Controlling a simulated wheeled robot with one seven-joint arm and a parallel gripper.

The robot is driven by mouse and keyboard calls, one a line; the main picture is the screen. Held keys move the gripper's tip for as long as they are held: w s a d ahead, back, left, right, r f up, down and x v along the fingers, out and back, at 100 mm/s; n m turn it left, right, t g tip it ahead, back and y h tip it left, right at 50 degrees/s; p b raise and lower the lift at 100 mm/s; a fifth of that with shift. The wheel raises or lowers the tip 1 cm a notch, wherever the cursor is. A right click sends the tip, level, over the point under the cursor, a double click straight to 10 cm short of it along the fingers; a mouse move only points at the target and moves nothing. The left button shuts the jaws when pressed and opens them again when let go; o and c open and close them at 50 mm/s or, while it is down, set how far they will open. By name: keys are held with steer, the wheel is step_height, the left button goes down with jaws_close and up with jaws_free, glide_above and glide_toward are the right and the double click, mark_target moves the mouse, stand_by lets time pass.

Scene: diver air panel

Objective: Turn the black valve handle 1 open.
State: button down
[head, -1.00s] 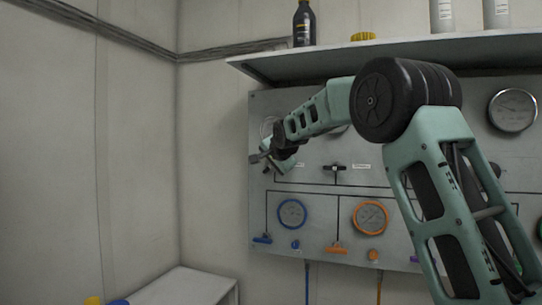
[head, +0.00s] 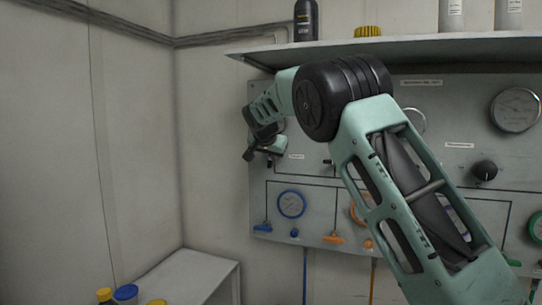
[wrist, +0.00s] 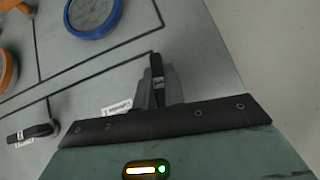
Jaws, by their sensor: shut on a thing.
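In the wrist view, my gripper (wrist: 158,88) is shut on a black valve handle (wrist: 157,66), with a grey finger on each side. The handle's end sticks out beyond the fingers and carries a small white tag. It points up the picture, towards the blue gauge's side of the panel. A white label (wrist: 117,107), apparently reading Cylinder 1, sits beside it. In the head view, my gripper (head: 262,152) is at the panel's left edge, and the handle is mostly hidden by it.
A second black handle (wrist: 35,132) lies crosswise, to the left in the wrist view. The blue gauge (head: 291,204) and blue handle (head: 262,227) sit lower on the panel. A shelf (head: 400,48) with bottles overhangs my arm. A white table (head: 190,275) stands lower left.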

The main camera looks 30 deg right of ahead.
steer(key=shift+f, duration=0.1)
stand_by(0.3)
steer(key=c, duration=1.5)
jaws_free()
steer(key=b+v, duration=0.4)
steer(key=v, duration=1.3)
steer(key=shift+a+r, duration=0.15)
steer(key=shift+r, duration=0.1)
